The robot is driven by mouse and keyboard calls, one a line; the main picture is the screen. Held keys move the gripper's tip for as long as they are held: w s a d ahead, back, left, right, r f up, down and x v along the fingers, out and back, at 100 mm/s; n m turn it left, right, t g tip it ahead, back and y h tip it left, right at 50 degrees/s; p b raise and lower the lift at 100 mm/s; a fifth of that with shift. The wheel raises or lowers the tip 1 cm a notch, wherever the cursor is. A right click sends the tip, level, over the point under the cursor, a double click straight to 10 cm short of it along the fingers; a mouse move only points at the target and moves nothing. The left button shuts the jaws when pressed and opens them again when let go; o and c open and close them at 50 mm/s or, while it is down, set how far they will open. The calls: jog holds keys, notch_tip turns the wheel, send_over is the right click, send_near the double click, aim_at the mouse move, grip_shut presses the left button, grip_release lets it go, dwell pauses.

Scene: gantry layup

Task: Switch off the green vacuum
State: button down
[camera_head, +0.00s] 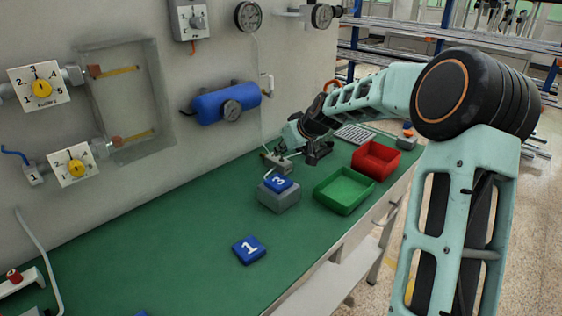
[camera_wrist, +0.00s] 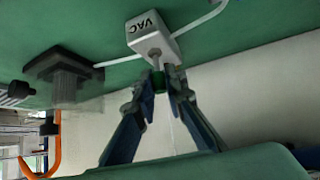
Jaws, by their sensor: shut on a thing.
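The vacuum switch is a small white box marked VAC (camera_wrist: 151,37) in the wrist view, with a metal stem and a green tip (camera_wrist: 158,82). My gripper (camera_wrist: 163,83) is shut on the green tip, one finger on each side of it. In the head view the small box (camera_head: 277,163) sits on the green bench near the wall. My gripper (camera_head: 291,150) is at the box there, small and partly hidden by its own links. I cannot tell the lever's exact tilt.
A blue tile marked 3 (camera_head: 279,183) lies on a grey block (camera_head: 280,200). Another tile marked 1 (camera_head: 249,250) lies on the bench. A green tray (camera_head: 345,207) and red tray (camera_head: 358,172) stand at right. A blue tank (camera_head: 212,106) and dials line the wall.

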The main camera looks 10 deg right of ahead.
jog(key=shift+s+d+f+t+y+b, duration=0.25)
jog(key=shift+t+b, duration=0.25)
jog(key=shift+b, duration=1.5)
jog(key=shift+s+d+f+t+y+b, duration=0.15)
jog(key=shift+t+y+b, duration=0.3)
jog(key=shift+b, duration=1.55)
jog(key=shift+r+t+b, duration=0.25)
jog(key=shift+t+b, duration=0.2)
jog(key=shift+b, duration=1)
jog(key=c, duration=2)
grip_release()
jog(key=shift+a, duration=0.1)
jog(key=shift+v, duration=6.05)
jog(key=shift+f, duration=0.1)
